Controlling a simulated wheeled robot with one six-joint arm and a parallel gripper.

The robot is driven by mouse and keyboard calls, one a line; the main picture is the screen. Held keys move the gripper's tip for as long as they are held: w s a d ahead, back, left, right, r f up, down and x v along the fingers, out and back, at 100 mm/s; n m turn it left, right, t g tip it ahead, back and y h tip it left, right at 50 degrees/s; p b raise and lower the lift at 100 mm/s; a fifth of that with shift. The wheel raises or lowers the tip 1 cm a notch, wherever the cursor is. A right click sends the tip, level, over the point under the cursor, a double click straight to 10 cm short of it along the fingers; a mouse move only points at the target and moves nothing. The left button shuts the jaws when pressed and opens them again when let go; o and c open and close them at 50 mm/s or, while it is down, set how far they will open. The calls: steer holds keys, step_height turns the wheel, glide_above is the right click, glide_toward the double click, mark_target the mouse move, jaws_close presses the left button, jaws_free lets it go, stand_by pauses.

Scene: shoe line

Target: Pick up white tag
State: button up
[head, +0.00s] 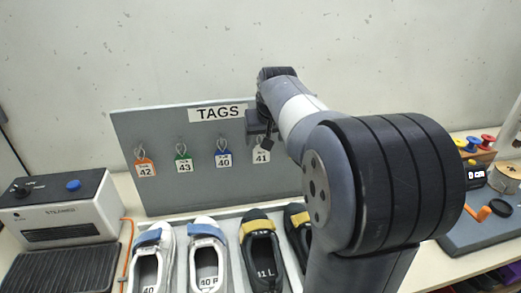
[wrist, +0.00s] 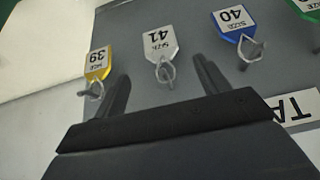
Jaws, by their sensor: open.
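The white tag (head: 261,155), marked 41, hangs by a loop on the grey tag board (head: 160,195). My gripper (head: 262,138) is up against the board area just above it, partly hidden by my arm. In the wrist view the white tag (wrist: 159,42) appears upside down. Its loop and hook lie between the two open fingers of my gripper (wrist: 160,88). The fingers are apart and hold nothing. I cannot tell how far the fingertips are from the board.
A yellow tag 39 (wrist: 98,63) hangs just beside one finger. A blue tag 40 (head: 223,158) hangs on the other side, then green 43 (head: 184,164) and orange 42 (head: 145,167). Shoes (head: 207,265) stand below the board. A steamer (head: 62,210) is at left.

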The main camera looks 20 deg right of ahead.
mark_target(262, 138)
steer(key=p+x, duration=0.1)
steer(key=x, duration=0.5)
steer(key=shift+w+a+f, duration=0.1)
steer(key=shift+w+f, duration=0.05)
steer(key=shift+w, duration=0.15)
steer(key=shift+c, duration=0.2)
steer(key=c, duration=1)
steer(key=shift+r, duration=0.55)
steer(key=shift+s+r, duration=0.15)
steer(key=shift+r, duration=0.1)
steer(key=s+a+b, duration=0.1)
steer(key=s, duration=0.4)
steer(key=s+a+b, duration=0.1)
steer(key=s+b, duration=0.1)
steer(key=s, duration=0.4)
steer(key=s+a+b, duration=0.1)
steer(key=s, duration=0.5)
steer(key=shift+s+a+b, duration=0.2)
steer(key=shift+a+b, duration=0.1)
steer(key=shift+b, duration=0.05)
